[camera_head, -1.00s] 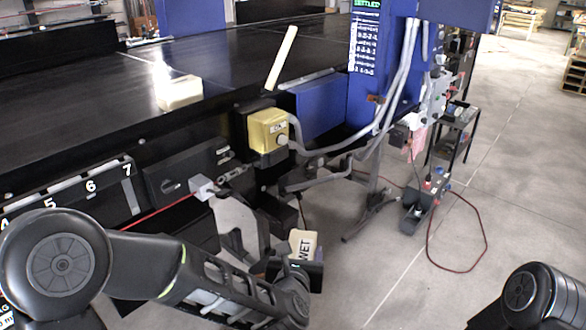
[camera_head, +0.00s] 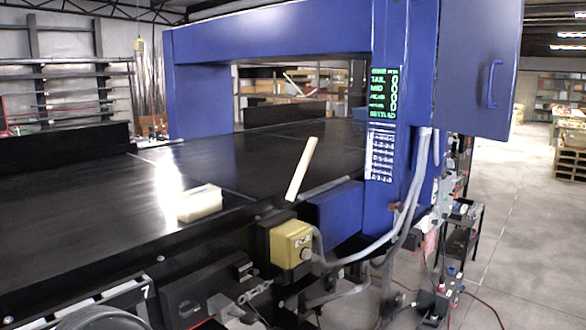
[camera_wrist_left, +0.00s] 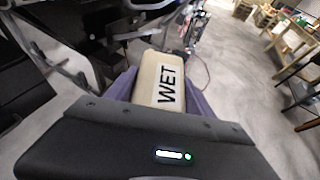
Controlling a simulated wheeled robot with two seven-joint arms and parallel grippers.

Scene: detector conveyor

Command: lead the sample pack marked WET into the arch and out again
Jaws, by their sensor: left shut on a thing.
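The pack marked WET (camera_wrist_left: 160,80) is a cream block with a white label and black letters. In the left wrist view it sits between the purple fingers of my left gripper (camera_wrist_left: 162,92), which is shut on it. The floor shows beyond it. Neither the pack nor my left gripper shows in the head view now. The blue arch (camera_head: 290,32) spans the black conveyor belt (camera_head: 90,220) in the head view, with an open passage under its top beam. My right gripper is in neither current view.
A cream block (camera_head: 200,204) lies on the belt before the arch. A pale stick (camera_head: 301,168) slants up at the belt's near edge. A yellow box (camera_head: 291,243) and grey hoses (camera_head: 360,250) stick out on the near side. A green-lettered display (camera_head: 382,95) is on the arch's right post.

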